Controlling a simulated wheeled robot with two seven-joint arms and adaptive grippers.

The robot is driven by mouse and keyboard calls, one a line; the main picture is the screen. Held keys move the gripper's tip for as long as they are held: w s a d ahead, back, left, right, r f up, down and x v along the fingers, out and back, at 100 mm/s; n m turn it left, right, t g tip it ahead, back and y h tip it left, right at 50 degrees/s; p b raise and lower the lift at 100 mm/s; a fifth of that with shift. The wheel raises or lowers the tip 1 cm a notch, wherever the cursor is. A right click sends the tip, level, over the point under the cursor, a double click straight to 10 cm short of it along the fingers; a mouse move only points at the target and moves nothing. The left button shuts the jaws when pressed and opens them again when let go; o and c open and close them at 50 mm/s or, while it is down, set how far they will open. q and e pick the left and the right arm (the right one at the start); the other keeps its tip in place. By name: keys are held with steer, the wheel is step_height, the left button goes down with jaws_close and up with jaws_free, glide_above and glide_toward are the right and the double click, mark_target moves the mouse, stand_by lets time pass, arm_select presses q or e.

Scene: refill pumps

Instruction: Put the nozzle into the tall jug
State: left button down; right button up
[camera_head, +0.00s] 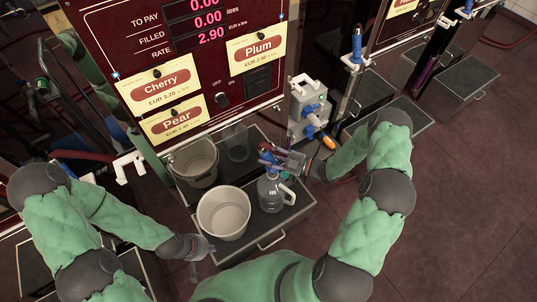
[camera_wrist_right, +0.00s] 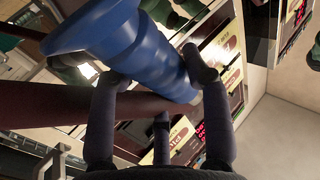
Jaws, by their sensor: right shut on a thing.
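A grey jug with a pale handle (camera_head: 274,195) stands on the tray in the head view, to the right of a white bucket. My right gripper (camera_head: 287,160) is just above and behind the jug. It is shut on the blue nozzle (camera_head: 267,156), which also fills the upper part of the right wrist view (camera_wrist_right: 130,45). There my right gripper's fingers (camera_wrist_right: 158,85) close around it. Blue shows at the jug's mouth, but I cannot tell whether the nozzle's tip is inside it. My left gripper (camera_head: 203,247) is low, in front of the white bucket; its fingers are too small to read.
A white bucket (camera_head: 223,212) stands left of the jug, and a second bucket (camera_head: 194,160) stands behind. A dark clear container (camera_head: 236,144) is beside that one. The pump panel (camera_head: 200,60) rises behind. A grey valve unit (camera_head: 308,110) with an orange-tipped part is at right.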

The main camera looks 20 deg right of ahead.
mark_target(275, 162)
steer(key=shift+f+b, duration=1.55)
steer(key=shift+f, duration=0.4)
steer(key=o, duration=1.4)
steer(key=shift+r, duration=0.1)
steer(key=shift+s+d, duration=0.1)
steer(key=v, duration=1.1)
steer(key=shift+s+d, duration=0.25)
